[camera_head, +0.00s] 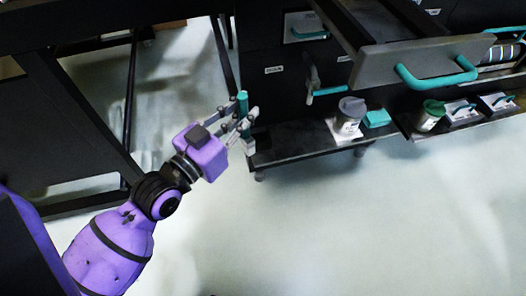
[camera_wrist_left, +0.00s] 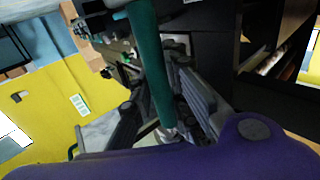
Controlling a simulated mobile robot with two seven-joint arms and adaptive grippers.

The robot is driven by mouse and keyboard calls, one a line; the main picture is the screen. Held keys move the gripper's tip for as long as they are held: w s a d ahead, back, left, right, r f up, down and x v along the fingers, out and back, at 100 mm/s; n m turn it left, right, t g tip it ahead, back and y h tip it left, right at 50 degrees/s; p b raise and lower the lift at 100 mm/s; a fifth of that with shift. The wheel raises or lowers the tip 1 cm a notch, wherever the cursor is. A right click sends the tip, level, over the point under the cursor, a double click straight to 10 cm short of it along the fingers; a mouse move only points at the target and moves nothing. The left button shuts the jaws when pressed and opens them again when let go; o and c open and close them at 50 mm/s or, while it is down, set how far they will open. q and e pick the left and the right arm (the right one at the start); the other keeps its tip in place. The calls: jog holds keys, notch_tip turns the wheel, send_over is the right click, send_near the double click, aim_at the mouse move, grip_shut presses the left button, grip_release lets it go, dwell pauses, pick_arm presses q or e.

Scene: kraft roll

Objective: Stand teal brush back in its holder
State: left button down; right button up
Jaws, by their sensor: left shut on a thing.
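The teal brush (camera_head: 243,104) is between the fingers of my left gripper (camera_head: 246,122), which is shut on it. In the head view the brush stands roughly upright, in front of the left end of a low dark shelf. Its teal handle also shows in the left wrist view (camera_wrist_left: 150,65), running down between the fingers; its lower end is largely hidden by the gripper. I cannot tell for sure which thing is the brush's holder. My right gripper is not in view.
On the low shelf (camera_head: 290,141) stand a grey-lidded canister (camera_head: 349,117), a teal block (camera_head: 377,118) and a green-lidded jar (camera_head: 429,116). A drawer with a teal handle (camera_head: 437,75) juts out above. A dark table frame (camera_head: 75,125) stands at left. The pale floor in front is clear.

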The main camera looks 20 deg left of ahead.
pick_arm(q)
jog(key=shift+w+f+b, duration=0.35)
jog(key=shift+w+f, duration=0.05)
jog(key=shift+w, duration=0.2)
jog(key=w+a+f+b, duration=0.1)
jog(key=w+f+b, duration=0.6)
jog(key=w+f, duration=0.5)
jog(key=shift+w+a+f, duration=0.3)
jog(key=shift+w, duration=0.45)
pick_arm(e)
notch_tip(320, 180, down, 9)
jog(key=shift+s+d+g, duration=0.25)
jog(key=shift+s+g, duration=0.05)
pick_arm(q)
jog(key=shift+f+b, duration=0.45)
jog(key=shift+f, duration=0.1)
jog(key=c, duration=1.7)
grip_release()
jog(key=shift+o, duration=0.2)
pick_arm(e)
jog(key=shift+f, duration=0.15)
